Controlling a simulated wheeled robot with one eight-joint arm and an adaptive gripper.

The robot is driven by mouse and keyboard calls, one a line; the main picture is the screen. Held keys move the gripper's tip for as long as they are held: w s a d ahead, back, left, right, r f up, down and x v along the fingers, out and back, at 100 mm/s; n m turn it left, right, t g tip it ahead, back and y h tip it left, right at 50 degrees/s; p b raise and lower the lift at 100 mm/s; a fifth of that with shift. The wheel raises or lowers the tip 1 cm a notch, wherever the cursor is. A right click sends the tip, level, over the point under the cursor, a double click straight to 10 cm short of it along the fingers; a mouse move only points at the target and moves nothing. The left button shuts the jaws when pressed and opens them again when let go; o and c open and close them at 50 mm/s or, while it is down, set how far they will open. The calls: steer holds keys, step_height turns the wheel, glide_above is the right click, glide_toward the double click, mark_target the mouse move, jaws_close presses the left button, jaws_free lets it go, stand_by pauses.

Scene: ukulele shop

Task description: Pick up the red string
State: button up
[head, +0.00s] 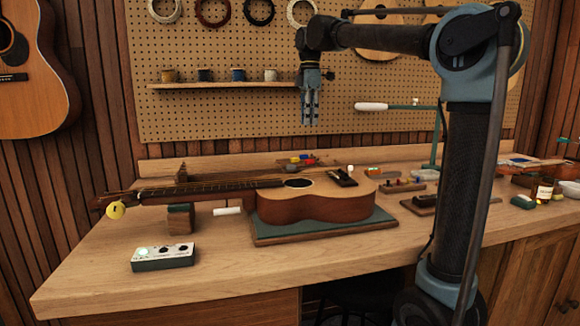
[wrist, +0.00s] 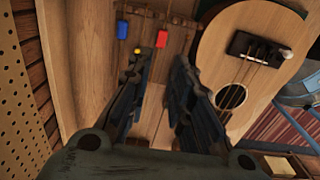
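A small red piece (wrist: 162,38), probably the tag or end of the red string, shows in the wrist view between a blue piece (wrist: 122,28) and the ukulele body. Its string cannot be made out clearly. In the head view the small red piece (head: 309,158) is at the back of the bench, behind the ukulele. My gripper (head: 310,121) hangs pointing down, well above the bench, in front of the pegboard. In the wrist view my gripper (wrist: 160,66) has its two fingers apart with nothing between them. The red piece appears beyond the fingertips, untouched.
The ukulele (head: 315,195) lies on a green mat (head: 330,228), its neck on a block (head: 180,219). A yellow piece (wrist: 137,51) lies near the blue one. A shelf (head: 222,86) with spools juts from the pegboard. A green stand (head: 436,135) rises at right.

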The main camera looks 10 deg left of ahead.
glide_above(309, 160)
steer(key=f, duration=0.8)
steer(key=shift+w+a+f, duration=0.1)
steer(key=shift+w+f, duration=0.1)
steer(key=shift+w, duration=0.15)
steer(key=shift+s+a+f, duration=0.1)
steer(key=shift+a+f, duration=0.05)
steer(key=shift+f, duration=1.2)
steer(key=shift+s+a+f, duration=0.1)
steer(key=shift+f, duration=1.2)
steer(key=c, duration=0.4)
